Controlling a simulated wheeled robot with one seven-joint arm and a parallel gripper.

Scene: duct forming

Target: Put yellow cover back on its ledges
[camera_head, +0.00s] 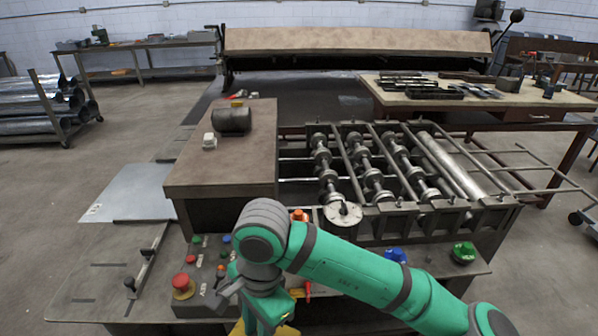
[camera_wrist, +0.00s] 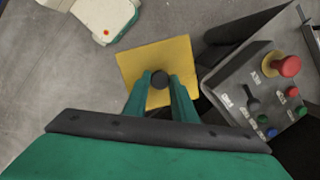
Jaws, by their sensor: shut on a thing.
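The yellow cover (camera_wrist: 183,55) is a flat square plate with a dark round knob (camera_wrist: 159,79) on top. My gripper (camera_wrist: 160,84) is shut on this knob in the wrist view, with one green finger on each side. In the head view only small yellow parts of the cover (camera_head: 238,328) show at the bottom edge, behind my arm. The cover is left of the control panel in the wrist view. I cannot make out the ledges in either view.
The control panel (camera_head: 207,275) with a red stop button (camera_head: 182,286) and several small buttons is close to my arm. The roller machine (camera_head: 385,175) stands behind my arm. A brown-topped cabinet (camera_head: 225,165) carries a dark cylinder (camera_head: 232,120). Bare floor (camera_head: 130,125) lies to the left.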

